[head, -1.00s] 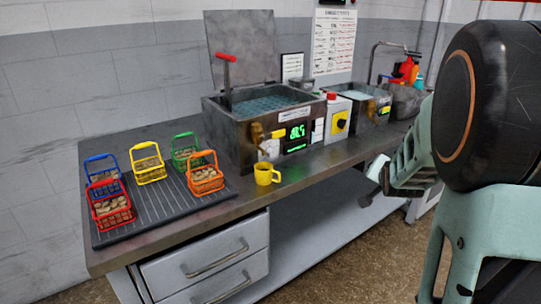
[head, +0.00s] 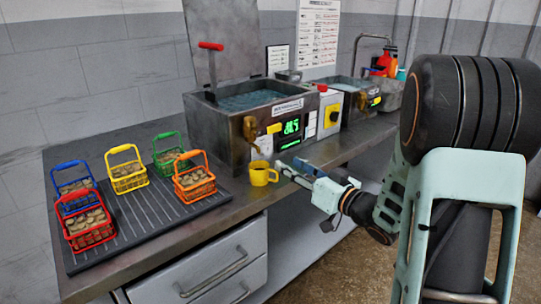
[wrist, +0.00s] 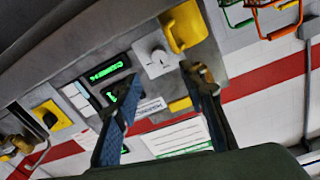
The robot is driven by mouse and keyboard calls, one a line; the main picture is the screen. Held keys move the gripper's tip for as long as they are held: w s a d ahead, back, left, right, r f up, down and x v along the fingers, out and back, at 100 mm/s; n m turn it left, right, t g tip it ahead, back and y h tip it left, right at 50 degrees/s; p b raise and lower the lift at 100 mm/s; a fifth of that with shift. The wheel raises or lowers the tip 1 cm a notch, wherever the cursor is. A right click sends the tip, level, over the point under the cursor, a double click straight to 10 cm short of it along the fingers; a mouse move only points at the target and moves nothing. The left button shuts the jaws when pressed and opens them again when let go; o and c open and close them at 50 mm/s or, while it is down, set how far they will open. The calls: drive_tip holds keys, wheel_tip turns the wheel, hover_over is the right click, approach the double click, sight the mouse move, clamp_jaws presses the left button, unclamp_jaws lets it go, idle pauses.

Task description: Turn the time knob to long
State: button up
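A pale knob (wrist: 157,57) sits on the grey front panel of the bath unit (wrist: 75,72) in the wrist view, next to a yellow mug. Its markings and setting are too small to read. In the head view I cannot make the knob out clearly; the unit (head: 238,153) stands on the bench with a green lit display (head: 290,128). My gripper (head: 290,167) is in front of the unit, just right of the mug. In the wrist view my gripper (wrist: 162,78) is open and empty, its two fingers apart, with the knob ahead between the tips.
The yellow mug (head: 262,174) stands close before the panel. A brass tap (head: 251,131) projects from the unit. A ribbed tray (head: 160,226) with several coloured baskets is at the left. A yellow switch (head: 331,115) is farther right along the bench.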

sight(268, 151)
drive_tip(key=x, duration=0.9)
drive_tip(key=shift+b, duration=0.4)
drive_tip(key=shift+d, duration=0.1)
clamp_jaws()
